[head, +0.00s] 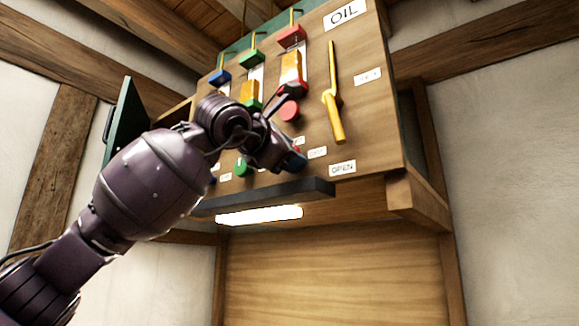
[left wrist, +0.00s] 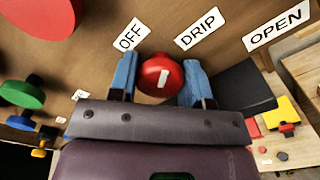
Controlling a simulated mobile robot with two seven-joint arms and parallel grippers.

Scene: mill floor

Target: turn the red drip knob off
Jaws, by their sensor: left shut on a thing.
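The red drip knob (left wrist: 157,76) is a small round knob with a white line on its face, low on the oil panel. In the left wrist view it sits between the two blue fingertips of my left gripper (left wrist: 158,80), which is shut on it. The white line stands nearly upright, leaning slightly right at its top. The OFF label (left wrist: 130,35) is above left of the knob, and the DRIP label (left wrist: 196,29) is above right. In the head view my left gripper (head: 291,161) is at the panel's lower part and hides the knob. My right gripper is not in view.
A larger red disc (head: 289,111) is above the gripper; a green knob (head: 242,167) is left of it. A yellow lever (head: 333,95) stands to the right, above the OPEN label (head: 342,167). A dark ledge (head: 270,198) juts out below the panel.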

